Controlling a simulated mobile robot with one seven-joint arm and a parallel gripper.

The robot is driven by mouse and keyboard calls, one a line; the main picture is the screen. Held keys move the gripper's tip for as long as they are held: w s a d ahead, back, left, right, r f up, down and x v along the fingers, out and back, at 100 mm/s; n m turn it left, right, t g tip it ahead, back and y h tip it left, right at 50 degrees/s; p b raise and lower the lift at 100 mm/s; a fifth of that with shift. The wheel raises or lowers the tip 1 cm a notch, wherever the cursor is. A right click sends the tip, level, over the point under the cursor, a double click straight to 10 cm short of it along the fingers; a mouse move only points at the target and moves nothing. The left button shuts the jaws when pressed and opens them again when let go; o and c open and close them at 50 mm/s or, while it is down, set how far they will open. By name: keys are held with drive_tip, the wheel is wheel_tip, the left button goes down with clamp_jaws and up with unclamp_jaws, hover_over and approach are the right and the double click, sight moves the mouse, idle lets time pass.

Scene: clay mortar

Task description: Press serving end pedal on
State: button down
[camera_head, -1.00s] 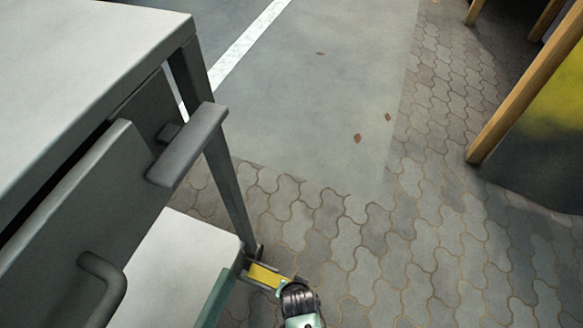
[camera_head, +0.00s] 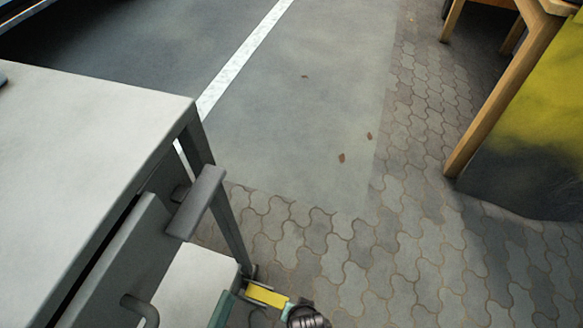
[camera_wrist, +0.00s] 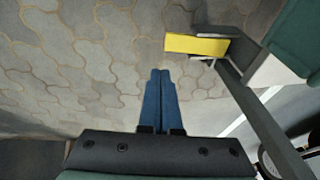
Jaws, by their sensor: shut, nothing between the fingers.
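The yellow pedal (camera_head: 267,296) sticks out low from the foot of the grey cart's leg, just above the paving. It also shows in the wrist view as a yellow block (camera_wrist: 195,45), right of and beyond my fingers. My gripper (camera_wrist: 161,73) has blue fingers shut together, empty, and a visible gap separates them from the pedal in that picture. In the head view only a dark part of my arm shows beside the pedal's right end, and my fingertips cannot be made out. I cannot tell whether the pedal is pressed.
The grey cart (camera_head: 85,135) stands at left with a projecting handle (camera_head: 196,203) and a lower shelf (camera_head: 192,283). A wooden-legged table (camera_head: 487,112) with a yellow and dark panel stands at right. Open paving (camera_head: 400,255) lies between them.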

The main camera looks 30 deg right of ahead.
drive_tip(key=v, duration=0.1)
drive_tip(key=p+v, duration=0.1)
drive_tip(key=shift+s+d+r, duration=0.1)
drive_tip(key=shift+s+r, duration=0.15)
drive_tip(key=shift+s, duration=0.1)
idle(0.4)
